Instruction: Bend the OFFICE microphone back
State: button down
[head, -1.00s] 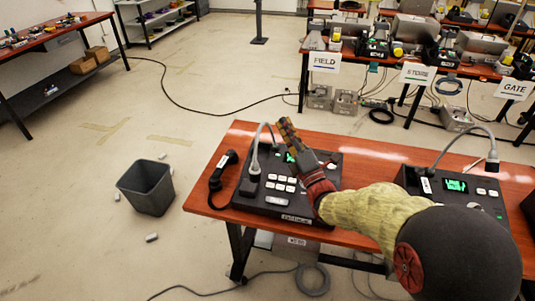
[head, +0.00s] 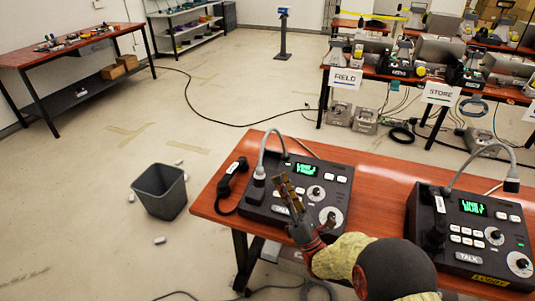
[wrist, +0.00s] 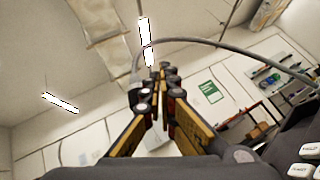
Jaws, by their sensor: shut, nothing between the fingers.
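A dark paging phone (head: 330,172) with a green screen stands at the left of the red-brown table. Its front label is hidden or unreadable, so I cannot confirm that it is OFFICE. A thin grey gooseneck microphone (head: 268,135) arches up over its left half. My gripper (head: 284,181) is shut and empty, over the middle of this phone and right of the gooseneck in the head view. In the wrist view the closed fingertips (wrist: 162,70) lie just below a grey gooseneck (wrist: 220,43) arching across. I cannot tell whether they touch it.
A black handset (head: 232,180) lies at the phone's left side. A second phone (head: 490,235), with a yellow label apparently reading LOBBY and its own gooseneck (head: 490,147), stands to the right. A grey bin (head: 160,190) is on the floor at left. FIELD and STORE tables stand behind.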

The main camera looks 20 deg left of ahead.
jog(key=shift+r, duration=0.1)
jog(key=b+x, duration=0.1)
jog(key=x, duration=0.8)
jog(key=shift+w+a+r, duration=0.2)
jog(key=shift+a+r, duration=0.05)
jog(key=shift+r, duration=0.05)
jog(key=shift+r, duration=0.1)
